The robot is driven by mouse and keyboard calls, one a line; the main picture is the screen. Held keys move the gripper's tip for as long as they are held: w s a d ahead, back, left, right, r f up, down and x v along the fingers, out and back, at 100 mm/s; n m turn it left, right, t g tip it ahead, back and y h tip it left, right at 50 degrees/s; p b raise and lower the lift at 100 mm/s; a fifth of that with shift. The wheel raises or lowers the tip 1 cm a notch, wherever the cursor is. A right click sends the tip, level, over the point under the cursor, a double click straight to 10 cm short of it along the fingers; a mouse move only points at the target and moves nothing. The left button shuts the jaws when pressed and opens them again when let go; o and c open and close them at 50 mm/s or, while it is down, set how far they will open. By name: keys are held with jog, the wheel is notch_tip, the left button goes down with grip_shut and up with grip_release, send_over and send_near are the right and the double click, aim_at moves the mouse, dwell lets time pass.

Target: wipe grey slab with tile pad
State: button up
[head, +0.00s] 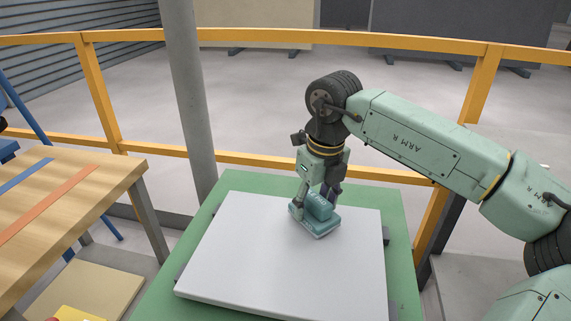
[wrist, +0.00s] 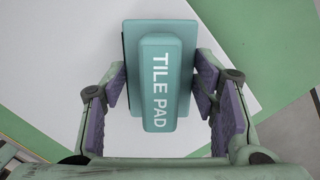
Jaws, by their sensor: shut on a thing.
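The grey slab (head: 270,275) is a pale, flat square lying on a green table. The teal tile pad (head: 317,222) is at the slab's far part, right of its middle, and looks flat against the surface. In the wrist view the tile pad (wrist: 160,85) shows its raised handle with the words "TILE PAD". My gripper (head: 320,195) is above the pad, with its fingers on both sides of the handle, shut on it. It also shows in the wrist view (wrist: 165,100), with purple finger pads left and right of the handle. The pad's underside is hidden.
The green table's border (head: 395,205) shows around the slab, with small dark clamps at its sides. A wooden table (head: 70,200) with blue and orange strips stands left. A grey post (head: 185,90) and a yellow railing (head: 270,37) stand behind. The slab's near and left parts are clear.

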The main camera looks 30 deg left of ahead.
aim_at(313, 197)
jog(key=r, duration=0.3)
jog(key=shift+s+r+p, duration=0.1)
jog(key=shift+s+p, duration=0.2)
jog(key=shift+p, duration=0.1)
jog(key=shift+w+r+p, duration=0.1)
jog(key=shift+r+p, duration=1.3)
jog(key=shift+r, duration=0.8)
jog(key=shift+f, duration=0.1)
